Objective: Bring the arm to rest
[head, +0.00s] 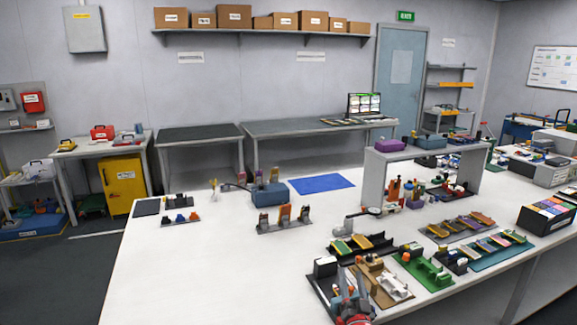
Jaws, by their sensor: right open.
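My right gripper (349,286) comes in at the bottom edge, right of centre. Its jaws are open and look empty. It is in front of the dark tray with a black block (325,267) and beside the tan fixture with white parts (392,287). Whether it touches either cannot be told from this view. My arm behind the gripper is mostly cut off by the bottom edge. My left gripper is not in view.
The white table (200,270) is bare at front left. A green fixture (422,270) and trays of coloured pouches (460,227) lie to the right. A blue mat (321,184), a small rack (284,218) and a grey raised shelf (425,153) stand farther back.

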